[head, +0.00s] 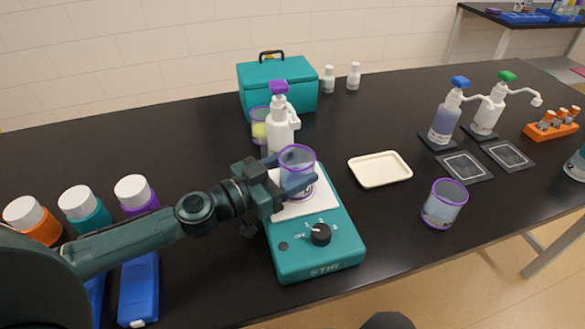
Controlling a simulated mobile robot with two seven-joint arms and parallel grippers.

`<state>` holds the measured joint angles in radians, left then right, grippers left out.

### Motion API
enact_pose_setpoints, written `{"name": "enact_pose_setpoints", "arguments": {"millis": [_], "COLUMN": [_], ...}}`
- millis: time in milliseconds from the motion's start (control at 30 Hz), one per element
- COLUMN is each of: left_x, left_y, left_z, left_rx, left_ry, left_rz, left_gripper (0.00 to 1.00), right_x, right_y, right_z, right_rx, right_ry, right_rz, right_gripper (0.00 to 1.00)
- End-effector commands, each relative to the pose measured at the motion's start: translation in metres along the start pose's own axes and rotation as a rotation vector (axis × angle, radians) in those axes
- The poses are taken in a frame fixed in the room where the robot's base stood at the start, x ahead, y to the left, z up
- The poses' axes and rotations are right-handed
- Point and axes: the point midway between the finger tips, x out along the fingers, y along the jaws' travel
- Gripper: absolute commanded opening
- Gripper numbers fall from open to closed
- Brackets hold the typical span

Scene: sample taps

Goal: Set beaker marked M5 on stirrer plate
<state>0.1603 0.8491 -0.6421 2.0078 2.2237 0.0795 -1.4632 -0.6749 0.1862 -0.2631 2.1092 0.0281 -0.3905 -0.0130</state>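A clear beaker with a purple rim (297,157) is upright over the white top (291,210) of the teal stirrer plate (318,262). No marking on it is readable. My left gripper (287,179) comes in from the left with its fingers around this beaker, one passing in front of its lower part. The fingers appear shut on it. They hide part of its base, so I cannot tell whether it touches the plate. A second purple-rimmed beaker (444,204) stands on the table at the right. A third beaker with yellowish contents (259,125) stands behind the stirrer.
A white pump bottle with a purple top (281,125) stands close behind the stirrer. A cream tray (380,169) lies to its right. Two more pump bottles (446,117) (487,108) stand further right, near an orange rack (551,128). Capped bottles (84,208) stand at left. A teal box (278,84) is behind.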

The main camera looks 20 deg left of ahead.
Motion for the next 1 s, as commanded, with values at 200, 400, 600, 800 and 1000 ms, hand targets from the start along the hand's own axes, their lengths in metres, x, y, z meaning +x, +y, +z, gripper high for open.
{"name": "enact_pose_setpoints", "arguments": {"millis": [200,400,600,800,1000], "left_x": [0.0,0.0,-0.002,-0.033,-0.063], "left_y": [0.0,0.0,0.0,0.001,0.001], "left_z": [0.0,0.0,-0.003,0.002,0.002], "left_rx": [-0.001,0.0,0.0,0.001,0.002], "left_ry": [-0.001,-0.001,-0.002,-0.006,-0.006], "left_rz": [0.0,0.0,0.0,0.001,0.002], "left_gripper": [0.77,0.8,0.8,0.8,0.8], "right_x": [0.0,0.0,0.001,0.009,0.015], "right_y": [0.0,0.0,0.0,-0.001,-0.003], "right_z": [0.0,-0.001,-0.004,0.006,0.007], "right_rx": [0.0,0.0,0.003,0.014,0.041], "right_ry": [0.0,0.002,0.005,0.013,0.041], "right_rz": [-0.001,-0.001,0.002,-0.001,-0.014], "right_gripper": [0.0,0.0,0.0,0.0,0.0]}}
